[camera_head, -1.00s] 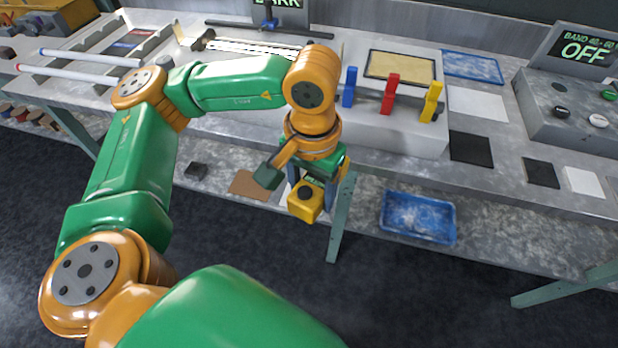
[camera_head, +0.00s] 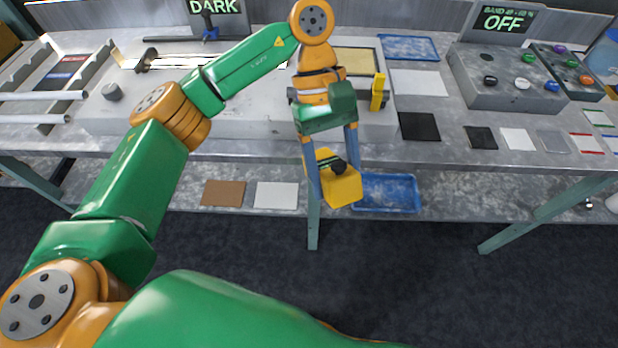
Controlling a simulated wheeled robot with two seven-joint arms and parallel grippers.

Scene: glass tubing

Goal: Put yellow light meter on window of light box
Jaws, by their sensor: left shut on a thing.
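The yellow light meter (camera_head: 343,190), a small block with a dark knob, is between the blue-grey fingers of my left gripper (camera_head: 336,190). The gripper is shut on it, pointing down, in front of the bench edge and above the lower shelf in the picture. The pale light box (camera_head: 235,112) stands on the bench behind my arm. A tan, dark-framed panel (camera_head: 356,62) on its top right looks like the window; my wrist hides its left part. The meter is apart from the box. My right gripper is not in view.
A yellow upright piece (camera_head: 377,92) stands at the box's right end. A grey control box (camera_head: 500,82) with coloured knobs and an "OFF" display (camera_head: 503,19) is farther right. Flat plates lie along the bench front. A blue tray (camera_head: 388,193) is on the lower shelf.

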